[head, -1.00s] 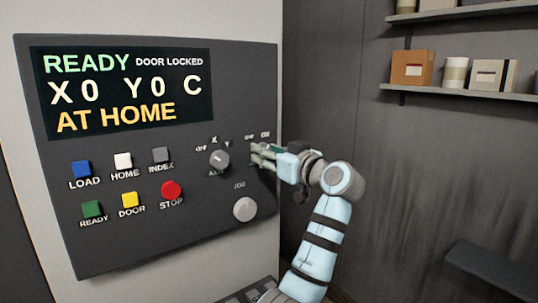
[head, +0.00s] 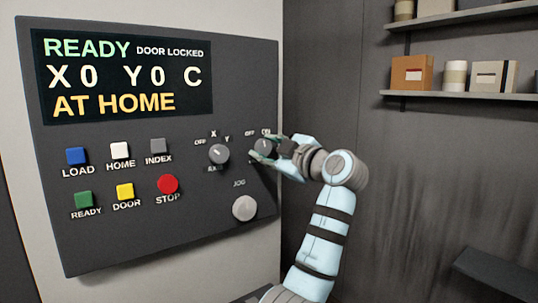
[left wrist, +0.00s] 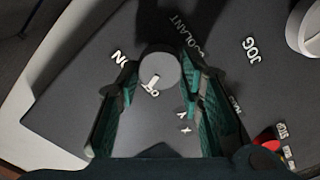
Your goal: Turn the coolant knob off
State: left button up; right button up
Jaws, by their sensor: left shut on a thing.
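The coolant knob (head: 263,146) is a grey round knob at the right edge of the dark control panel, below its OFF and ON labels. My left gripper (head: 266,151) is shut on it, with its fingers around the knob's sides. In the left wrist view the knob (left wrist: 161,68) sits between the green fingertips. Its white mark points toward the OFF label (left wrist: 150,90), and the ON label (left wrist: 119,57) is off to the left. The fingers partly hide the knob in the head view. My right gripper is not in view.
The axis knob (head: 218,154) is left of the coolant knob, and the jog knob (head: 244,208) is below. A red STOP button (head: 168,184) and several coloured buttons are farther left. The screen (head: 122,76) reads READY, DOOR LOCKED. Shelves with boxes hang at the right.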

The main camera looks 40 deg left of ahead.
pick_arm(q)
jog(key=shift+f+n+b, duration=0.1)
jog(key=shift+n+b, duration=0.25)
jog(key=shift+n, duration=1.25)
jog(key=o, duration=1.2)
jog(key=shift+c, duration=0.2)
jog(key=v, duration=1.2)
